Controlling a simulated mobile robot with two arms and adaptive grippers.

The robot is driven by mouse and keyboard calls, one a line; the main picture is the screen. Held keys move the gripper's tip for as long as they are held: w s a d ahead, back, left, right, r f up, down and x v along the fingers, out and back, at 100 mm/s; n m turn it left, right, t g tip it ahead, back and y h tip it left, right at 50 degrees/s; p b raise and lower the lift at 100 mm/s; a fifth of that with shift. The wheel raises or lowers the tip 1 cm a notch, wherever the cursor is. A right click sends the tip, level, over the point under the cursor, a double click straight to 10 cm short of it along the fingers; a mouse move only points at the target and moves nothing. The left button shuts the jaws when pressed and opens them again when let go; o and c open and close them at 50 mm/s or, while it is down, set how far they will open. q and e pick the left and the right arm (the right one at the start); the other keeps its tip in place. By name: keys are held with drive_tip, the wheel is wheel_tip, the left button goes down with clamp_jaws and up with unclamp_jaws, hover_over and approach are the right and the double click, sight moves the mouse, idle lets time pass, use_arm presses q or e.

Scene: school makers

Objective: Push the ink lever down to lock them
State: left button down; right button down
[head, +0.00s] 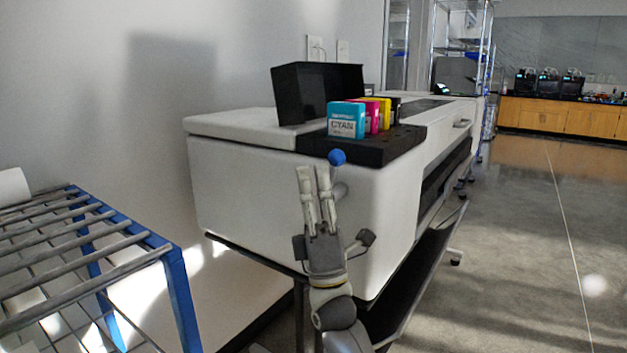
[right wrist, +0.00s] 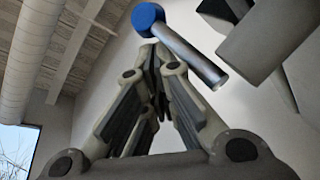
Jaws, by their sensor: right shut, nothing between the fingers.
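The ink lever (head: 341,188) is a grey rod with a blue ball knob (head: 337,157) at the front end of the large white printer (head: 270,190). The knob sits at the top end of the rod, which leans. My right gripper (head: 314,169) points up just in front of the printer's end, left of the lever. Its fingers are shut and empty. In the right wrist view the closed fingertips (right wrist: 157,52) appear just below the blue knob (right wrist: 147,17), with the rod (right wrist: 192,54) slanting down to the right. Whether they touch it I cannot tell. My left gripper is out of view.
Cyan (head: 345,121), magenta, yellow and black ink cartridges stand in the black ink bay (head: 377,151), beside a raised black lid (head: 318,88). A blue-and-grey metal rack (head: 176,290) stands at left. The floor (head: 520,230) at right is clear.

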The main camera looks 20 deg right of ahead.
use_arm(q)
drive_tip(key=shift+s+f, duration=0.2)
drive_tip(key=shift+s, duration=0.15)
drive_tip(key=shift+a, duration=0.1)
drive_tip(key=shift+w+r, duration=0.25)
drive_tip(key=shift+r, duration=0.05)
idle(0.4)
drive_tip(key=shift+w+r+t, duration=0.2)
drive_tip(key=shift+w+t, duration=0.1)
